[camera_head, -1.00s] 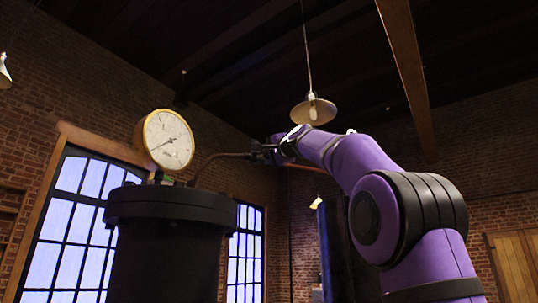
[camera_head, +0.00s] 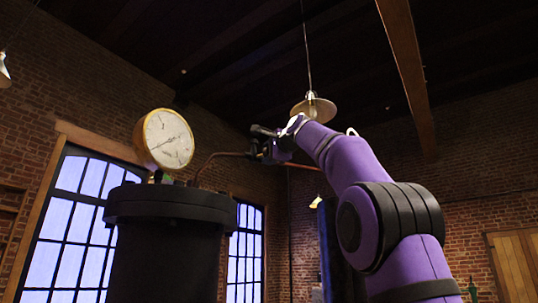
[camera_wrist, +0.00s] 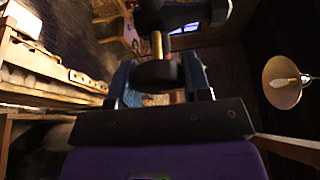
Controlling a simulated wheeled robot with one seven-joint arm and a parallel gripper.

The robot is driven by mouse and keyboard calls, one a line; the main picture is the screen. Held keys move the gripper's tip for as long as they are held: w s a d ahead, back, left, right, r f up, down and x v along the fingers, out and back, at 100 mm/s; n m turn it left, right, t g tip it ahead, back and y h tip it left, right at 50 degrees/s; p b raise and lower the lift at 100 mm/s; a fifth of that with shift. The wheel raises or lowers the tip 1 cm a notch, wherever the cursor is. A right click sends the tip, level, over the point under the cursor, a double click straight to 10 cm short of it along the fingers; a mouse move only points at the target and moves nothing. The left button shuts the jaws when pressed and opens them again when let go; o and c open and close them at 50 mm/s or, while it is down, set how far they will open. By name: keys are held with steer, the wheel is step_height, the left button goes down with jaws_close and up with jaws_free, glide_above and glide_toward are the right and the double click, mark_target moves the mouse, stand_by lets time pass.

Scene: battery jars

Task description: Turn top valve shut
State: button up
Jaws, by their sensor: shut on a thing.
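A black jar (camera_head: 165,240) with a wide lid stands left of centre in the head view, and a copper pipe (camera_head: 222,156) curves from its top to the right. My gripper (camera_head: 266,148) is at the far end of this pipe, high and right of the jar. A dark valve part (camera_head: 262,131) sticks out there, small and partly hidden. In the wrist view, a brass stem (camera_wrist: 157,45) runs to a dark rounded valve piece (camera_wrist: 158,74) between the fingers of my gripper (camera_wrist: 160,82). The gripper is shut on this valve piece.
A round brass-rimmed gauge (camera_head: 165,139) stands on the jar lid. A hanging lamp (camera_head: 314,108) is behind my wrist and also shows in the wrist view (camera_wrist: 284,82). Tall windows (camera_head: 70,220) and brick walls lie behind.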

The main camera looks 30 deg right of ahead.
steer(key=o, duration=0.9)
steer(key=s, duration=1)
steer(key=shift+s+a, duration=0.2)
steer(key=shift+s, duration=0.2)
steer(key=shift+f, duration=0.1)
